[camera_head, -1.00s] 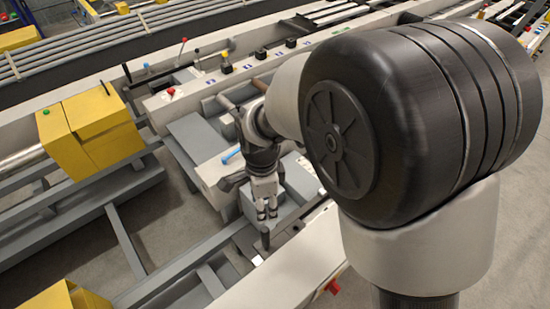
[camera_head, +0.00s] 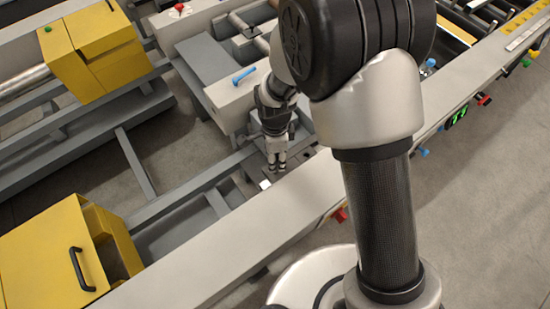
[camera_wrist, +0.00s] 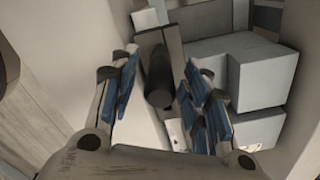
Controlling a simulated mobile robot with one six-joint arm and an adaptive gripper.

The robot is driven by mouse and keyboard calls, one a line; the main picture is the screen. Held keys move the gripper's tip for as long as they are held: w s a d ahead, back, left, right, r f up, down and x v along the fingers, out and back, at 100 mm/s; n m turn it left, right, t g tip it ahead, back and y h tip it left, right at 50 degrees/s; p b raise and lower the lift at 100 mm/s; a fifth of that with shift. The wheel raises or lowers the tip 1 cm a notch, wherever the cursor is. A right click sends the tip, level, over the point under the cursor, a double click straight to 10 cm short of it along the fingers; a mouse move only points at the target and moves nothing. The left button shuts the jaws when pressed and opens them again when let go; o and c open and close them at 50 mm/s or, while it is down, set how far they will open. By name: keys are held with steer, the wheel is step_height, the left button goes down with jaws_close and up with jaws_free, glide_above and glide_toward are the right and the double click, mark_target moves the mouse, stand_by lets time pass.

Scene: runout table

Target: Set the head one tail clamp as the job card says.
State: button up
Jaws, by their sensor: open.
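My gripper (camera_head: 277,166) points down into the gap behind the near pale rail of the machine. In the wrist view its blue-padded fingers (camera_wrist: 160,92) are spread open. A dark, rounded grip (camera_wrist: 158,75), which looks like the end of a lever, stands between the fingers with a gap on each side. I cannot tell how the lever is set, and in the head view it is hidden at my gripper. A small white patch (camera_head: 265,184) shows just below the fingertips. No readable job card or clamp label shows.
A pale rail (camera_head: 270,235) runs close in front of my gripper, and grey blocks (camera_wrist: 245,75) stand to its right in the wrist view. A blue handle (camera_head: 244,75) lies behind it. Yellow housings (camera_head: 60,255) stand at the left. A red knob (camera_head: 340,214) sticks out of the rail.

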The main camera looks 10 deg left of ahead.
steer(key=shift+f, duration=0.45)
steer(key=shift+c, duration=0.2)
jaws_close()
stand_by(0.4)
